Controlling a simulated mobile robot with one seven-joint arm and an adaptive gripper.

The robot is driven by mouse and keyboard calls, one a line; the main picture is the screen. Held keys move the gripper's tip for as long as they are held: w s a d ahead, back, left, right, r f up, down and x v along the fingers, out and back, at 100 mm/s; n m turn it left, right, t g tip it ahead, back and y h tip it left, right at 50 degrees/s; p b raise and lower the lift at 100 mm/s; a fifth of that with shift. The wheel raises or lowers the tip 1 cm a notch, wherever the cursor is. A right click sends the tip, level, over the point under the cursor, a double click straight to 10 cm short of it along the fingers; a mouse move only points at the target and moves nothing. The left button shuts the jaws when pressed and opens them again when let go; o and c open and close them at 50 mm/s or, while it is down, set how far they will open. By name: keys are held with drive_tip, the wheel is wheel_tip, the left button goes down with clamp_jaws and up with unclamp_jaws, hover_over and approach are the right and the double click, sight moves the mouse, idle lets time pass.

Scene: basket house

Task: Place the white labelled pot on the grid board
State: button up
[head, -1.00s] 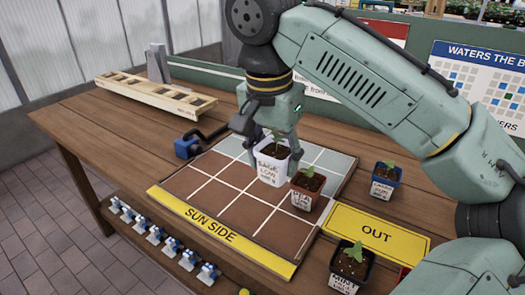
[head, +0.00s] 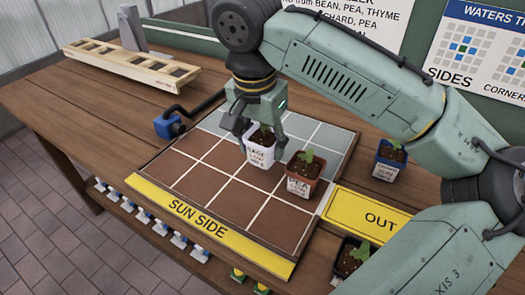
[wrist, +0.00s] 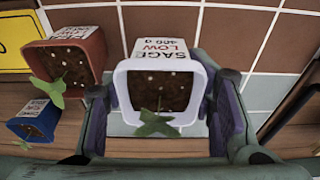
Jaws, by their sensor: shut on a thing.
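The white labelled pot (head: 261,152) reads SAGE LOW and holds dark soil. Its green sprout shows in the wrist view, where the pot (wrist: 160,62) appears between both fingers. My gripper (head: 257,128) is shut on this pot and comes down from above. The pot is upright over the middle of the grid board (head: 225,209), near the line between brown and grey squares. I cannot tell whether its base touches the board. A terracotta-coloured pot (head: 304,174) labelled PEA stands on the board just right of it, with a small gap.
A yellow OUT plate (head: 365,213) lies right of the board. A blue pot (head: 389,160) stands behind it and a black pot (head: 352,258) in front. A blue clamp-like device (head: 169,127) sits at the board's left corner. A wooden rack (head: 130,69) lies at the back left.

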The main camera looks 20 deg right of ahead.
sight(263, 154)
drive_tip(key=shift+f, duration=1.35)
drive_tip(key=shift+f, duration=0.15)
drive_tip(key=o, duration=1.3)
drive_tip(key=r, duration=0.4)
drive_tip(key=a+r, duration=0.1)
drive_tip(key=r, duration=0.3)
drive_tip(key=s+r, duration=0.1)
drive_tip(key=r, duration=0.3)
drive_tip(key=shift+a+r, duration=0.1)
drive_tip(key=shift+a, duration=0.15)
